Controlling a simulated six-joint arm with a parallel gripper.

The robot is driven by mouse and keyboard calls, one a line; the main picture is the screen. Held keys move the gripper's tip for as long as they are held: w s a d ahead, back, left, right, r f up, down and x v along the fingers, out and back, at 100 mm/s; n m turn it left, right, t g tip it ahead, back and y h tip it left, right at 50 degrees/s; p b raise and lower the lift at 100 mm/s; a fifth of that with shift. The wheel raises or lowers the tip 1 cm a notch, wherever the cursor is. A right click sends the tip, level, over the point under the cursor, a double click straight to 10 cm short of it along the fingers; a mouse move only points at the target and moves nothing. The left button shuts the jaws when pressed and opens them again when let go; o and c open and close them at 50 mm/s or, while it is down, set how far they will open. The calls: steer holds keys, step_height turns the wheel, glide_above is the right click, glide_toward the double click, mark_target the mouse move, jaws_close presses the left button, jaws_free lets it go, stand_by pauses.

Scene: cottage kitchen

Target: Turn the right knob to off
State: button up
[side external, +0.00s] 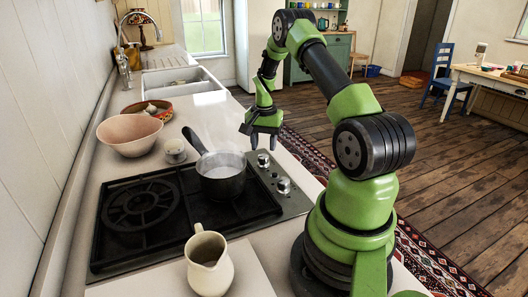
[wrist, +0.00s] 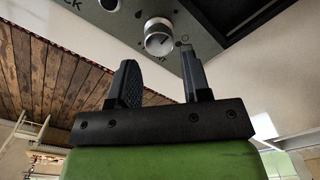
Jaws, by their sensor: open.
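Two silver knobs sit on the metal control panel beside the hob: a far knob (side external: 263,159) and a near knob (side external: 284,185). My gripper (side external: 262,142) hangs just above the far knob, fingers pointing down. In the wrist view, my open gripper (wrist: 158,62) has nothing between its fingers. A round knob with a dark pointer mark (wrist: 158,37) shows just beyond the fingertips, roughly in line with the gap. It appears to be the far knob, and no contact is visible. The knob's exact setting is hard to read.
A dark saucepan (side external: 221,181) steams on the black hob (side external: 130,232), left of the knobs, its handle pointing away. A cream jug (side external: 209,264) stands in front. A small pot (side external: 175,151), a pink bowl (side external: 129,134) and a terracotta dish (side external: 150,109) stand behind the hob.

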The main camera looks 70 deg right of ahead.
mark_target(264, 155)
step_height(264, 155, up, 6)
steer(key=shift+r, duration=0.1)
stand_by(0.4)
steer(key=w+a+r+n+t, duration=0.25)
steer(key=a+r+n, duration=0.35)
steer(key=a+r, duration=1.05)
steer(key=s+a+r+n+t+y, duration=0.2)
steer(key=s+a+n+t, duration=0.2)
steer(key=s+a, duration=0.9)
steer(key=a+n, duration=0.1)
steer(key=n, duration=0.1)
steer(key=shift+s+a+r+n+t, duration=0.2)
steer(key=shift+a+r+n+t, duration=0.1)
steer(key=shift+r+n+t, duration=0.1)
